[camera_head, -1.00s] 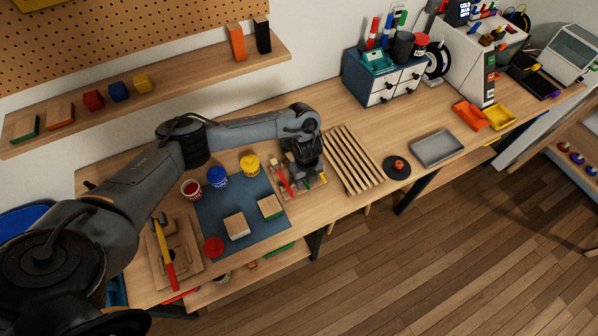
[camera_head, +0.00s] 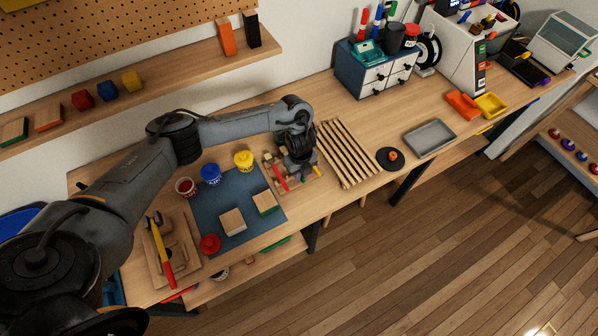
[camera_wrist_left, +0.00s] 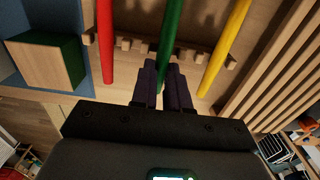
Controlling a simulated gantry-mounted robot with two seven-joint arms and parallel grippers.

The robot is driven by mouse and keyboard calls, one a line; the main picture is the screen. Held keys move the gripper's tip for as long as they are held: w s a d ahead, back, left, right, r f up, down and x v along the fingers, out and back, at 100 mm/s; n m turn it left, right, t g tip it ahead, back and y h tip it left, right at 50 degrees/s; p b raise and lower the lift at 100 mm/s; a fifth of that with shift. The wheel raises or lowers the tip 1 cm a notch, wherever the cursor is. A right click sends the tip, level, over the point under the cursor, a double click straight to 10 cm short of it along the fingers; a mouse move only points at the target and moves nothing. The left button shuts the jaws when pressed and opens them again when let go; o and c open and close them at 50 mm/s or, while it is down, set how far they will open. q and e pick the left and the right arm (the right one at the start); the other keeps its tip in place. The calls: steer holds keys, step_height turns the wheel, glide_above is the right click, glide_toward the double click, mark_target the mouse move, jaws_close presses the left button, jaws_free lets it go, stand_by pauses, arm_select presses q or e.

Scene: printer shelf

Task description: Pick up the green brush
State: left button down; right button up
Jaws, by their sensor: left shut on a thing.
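The green brush (camera_wrist_left: 172,32) runs up the middle of the left wrist view, between a red brush (camera_wrist_left: 105,40) and a yellow brush (camera_wrist_left: 225,48). My left gripper (camera_wrist_left: 163,78) is shut on the green brush's handle, close above a notched wooden rack (camera_wrist_left: 128,44). In the head view my left gripper (camera_head: 300,165) points down over this rack and mostly hides the green brush. The red brush (camera_head: 277,178) shows beside it there. I cannot tell whether the green brush is clear of the rack. My right gripper is not in view.
A blue mat (camera_head: 212,198) with wooden blocks and paint pots lies left of the rack. A slatted wooden rack (camera_head: 347,153) stands close on the right. Beyond it are a black disc (camera_head: 386,161) and a grey tray (camera_head: 430,138). A shelf (camera_head: 190,70) hangs behind.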

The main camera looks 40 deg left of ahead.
arm_select(q)
steer(key=shift+r, duration=0.45)
steer(key=r, duration=0.2)
steer(key=d+r+p, duration=0.1)
steer(key=r, duration=0.1)
steer(key=shift+d, duration=0.1)
steer(key=s+d+r+p, duration=0.1)
steer(key=d+r+p, duration=0.2)
steer(key=d, duration=0.7)
step_height(320, 180, up, 3)
steer(key=shift+s+d+f, duration=0.15)
steer(key=shift+s, duration=0.1)
